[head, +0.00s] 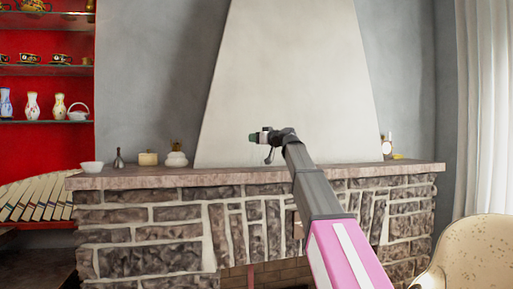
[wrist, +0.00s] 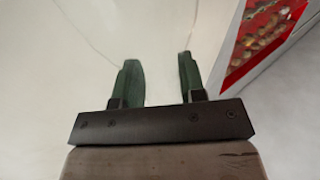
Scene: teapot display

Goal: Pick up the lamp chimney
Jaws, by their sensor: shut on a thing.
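My gripper (head: 257,137) is raised in front of the pale chimney breast, above the mantel shelf. In the wrist view its two green fingers (wrist: 158,62) stand apart with a gap between them. They are shut on a see-through thing, which I take to be the glass lamp chimney (wrist: 157,80). Only faint curved outlines of it show against the pale wall. In the head view I cannot make out its shape at the gripper.
The stone mantel (head: 110,182) bears a white bowl (head: 92,168), a dark bottle (head: 118,159), a yellowish box (head: 148,158) and a white rounded vessel (head: 176,158) at left. A small white-topped object (head: 387,147) stands at right. Red shelves (head: 45,122) hold vases. An armchair (head: 470,258) is at lower right.

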